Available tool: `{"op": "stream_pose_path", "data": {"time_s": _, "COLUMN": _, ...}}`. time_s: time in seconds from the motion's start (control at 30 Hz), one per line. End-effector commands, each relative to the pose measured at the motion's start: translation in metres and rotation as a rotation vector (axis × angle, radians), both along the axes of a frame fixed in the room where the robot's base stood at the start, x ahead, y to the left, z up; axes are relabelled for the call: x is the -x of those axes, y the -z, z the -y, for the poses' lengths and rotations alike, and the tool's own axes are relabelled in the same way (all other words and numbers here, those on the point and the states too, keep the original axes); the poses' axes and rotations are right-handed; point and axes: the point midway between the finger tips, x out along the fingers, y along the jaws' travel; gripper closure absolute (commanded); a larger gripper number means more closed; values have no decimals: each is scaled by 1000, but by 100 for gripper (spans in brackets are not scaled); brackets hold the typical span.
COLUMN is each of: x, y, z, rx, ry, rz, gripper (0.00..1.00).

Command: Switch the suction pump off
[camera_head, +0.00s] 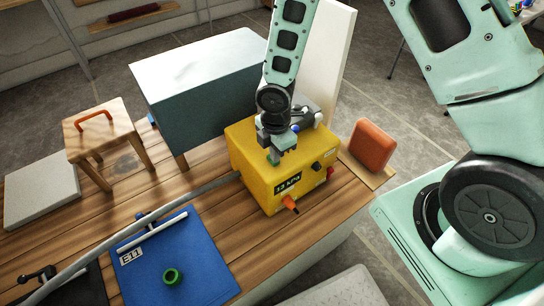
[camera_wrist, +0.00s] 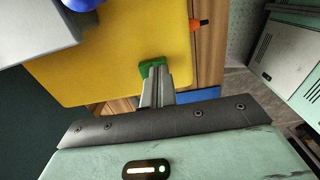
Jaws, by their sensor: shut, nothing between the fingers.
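The yellow suction pump (camera_head: 255,170) stands on the wooden bench and fills much of the wrist view (camera_wrist: 110,60). Its front has a display reading about 13 kPa (camera_head: 288,183), an orange part (camera_head: 290,204), a black knob (camera_head: 316,166) and a red knob (camera_head: 330,172). My gripper (camera_head: 277,152) is shut and empty, pointing down over the pump's top. In the wrist view its fingertips (camera_wrist: 155,72) are at a small green part (camera_wrist: 152,67), which looks like a switch on the pump. I cannot tell whether they touch it or which way it is set.
A grey hose (camera_head: 150,219) runs left from the pump. A blue mat (camera_head: 190,270) with a green ring (camera_head: 173,276) lies in front. A grey-blue box (camera_head: 200,85) stands behind left, a small wooden stool (camera_head: 100,130) further left, and an orange block (camera_head: 371,146) right.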

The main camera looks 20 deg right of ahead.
Motion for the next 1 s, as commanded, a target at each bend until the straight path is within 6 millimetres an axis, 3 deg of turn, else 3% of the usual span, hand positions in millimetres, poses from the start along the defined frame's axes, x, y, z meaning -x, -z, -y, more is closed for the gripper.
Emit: {"op": "stream_pose_path", "data": {"time_s": 1.0, "x": 1, "y": -70, "z": 0, "rx": 0, "ry": 0, "rz": -2, "gripper": 100}}
